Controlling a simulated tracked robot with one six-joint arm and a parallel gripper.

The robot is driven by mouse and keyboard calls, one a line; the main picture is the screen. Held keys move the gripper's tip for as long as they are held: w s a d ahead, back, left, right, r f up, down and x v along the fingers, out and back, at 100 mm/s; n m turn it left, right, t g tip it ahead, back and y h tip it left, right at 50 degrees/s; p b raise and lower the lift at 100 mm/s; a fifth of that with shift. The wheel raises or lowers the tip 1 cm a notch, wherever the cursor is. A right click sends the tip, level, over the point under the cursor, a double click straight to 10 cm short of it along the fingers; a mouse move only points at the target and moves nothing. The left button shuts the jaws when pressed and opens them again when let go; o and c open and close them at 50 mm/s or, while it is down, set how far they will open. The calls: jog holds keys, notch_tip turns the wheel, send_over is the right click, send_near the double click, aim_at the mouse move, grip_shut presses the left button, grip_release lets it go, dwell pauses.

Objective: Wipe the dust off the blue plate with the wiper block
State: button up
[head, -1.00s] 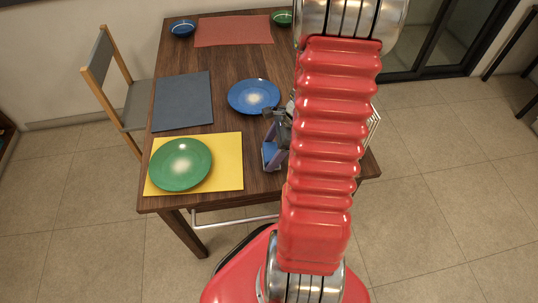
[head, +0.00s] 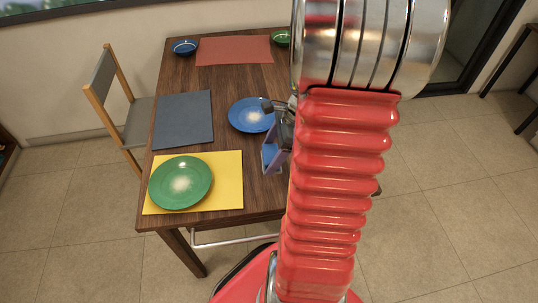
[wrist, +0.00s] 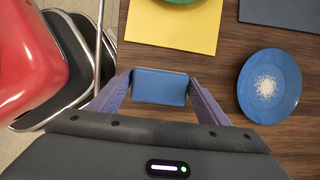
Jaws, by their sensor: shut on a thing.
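The blue plate (head: 251,115) lies on the wooden table, right of the grey mat. A pale dust patch marks its middle, clear in the wrist view on the blue plate (wrist: 269,85). My gripper (wrist: 159,88) is shut on the blue wiper block (wrist: 160,86), one purple finger at each end. In the head view the wiper block (head: 269,152) shows only in part, just below and right of the plate. In the wrist view the block is apart from the plate, to its left. My red arm hides the table's right side in the head view.
A green plate (head: 181,183) with a pale patch sits on a yellow mat (head: 229,193). A grey mat (head: 183,120) lies left of the blue plate. A red mat (head: 234,50), a blue bowl (head: 185,47) and a green bowl (head: 281,39) are at the far end. A chair (head: 119,100) stands left.

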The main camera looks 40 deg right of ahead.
jog(key=o, duration=0.5)
jog(key=c, duration=0.3)
jog(key=w+a+n+g+h, duration=0.1)
jog(key=w+a+n+g, duration=0.1)
jog(key=w+a+n, duration=0.5)
jog(key=w+a+r+n+g+h, duration=0.1)
jog(key=w+a+n+g, duration=0.2)
jog(key=w+a+n, duration=0.5)
jog(key=w+a+r+n+g+h, duration=0.1)
jog(key=w+a+n+g, duration=0.1)
jog(key=w+a+n, duration=0.5)
jog(key=shift+w+a+n, duration=0.2)
jog(key=shift+a+n, duration=0.25)
jog(key=shift+n, duration=0.45)
jog(key=shift+w+a+n, duration=0.15)
jog(key=shift+a+n, duration=0.3)
jog(key=shift+n, duration=0.45)
jog(key=shift+c, duration=0.2)
jog(key=shift+a, duration=0.1)
